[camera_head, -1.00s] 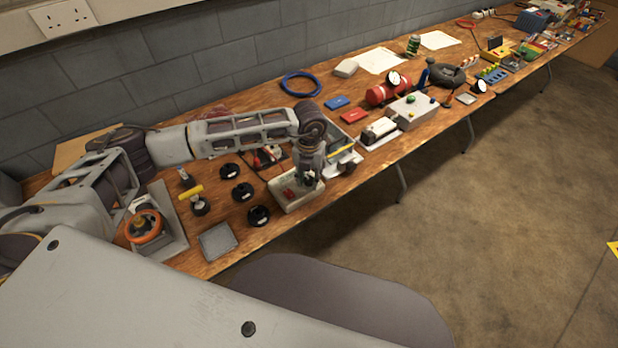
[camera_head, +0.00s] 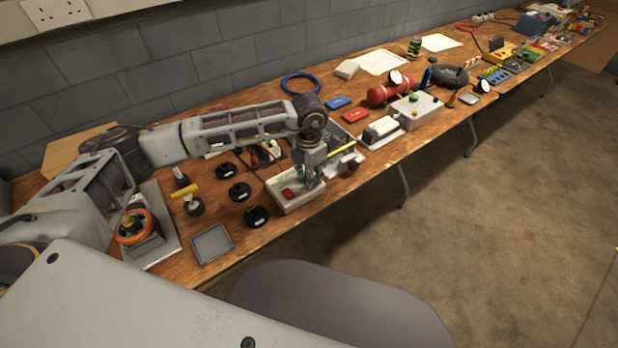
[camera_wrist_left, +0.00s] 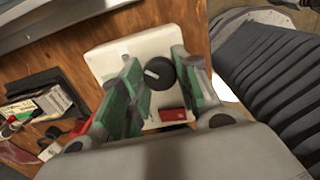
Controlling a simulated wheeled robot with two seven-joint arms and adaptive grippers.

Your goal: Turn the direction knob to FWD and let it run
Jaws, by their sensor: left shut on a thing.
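A pale control box (camera_head: 304,204) with a red switch (camera_head: 287,192) sits near the table's front edge. In the wrist view the box (camera_wrist_left: 112,58) carries a round black knob (camera_wrist_left: 161,74) with a light pointer mark toward the picture's left. The red switch (camera_wrist_left: 173,115) is just below the knob there. My left gripper (camera_head: 310,182) reaches down onto the box's right part. In the wrist view its green-padded fingers (camera_wrist_left: 157,70) are shut on the knob, one on each side. No FWD lettering can be read. My right gripper is not in view.
Several black spools (camera_head: 240,192) stand left of the box, near a grey tray (camera_head: 212,244) and a yellow-handled tool (camera_head: 188,192). An open grey bin (camera_head: 343,137) and a white-and-black device (camera_head: 381,129) are to the right. The table's front edge is close to the box.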

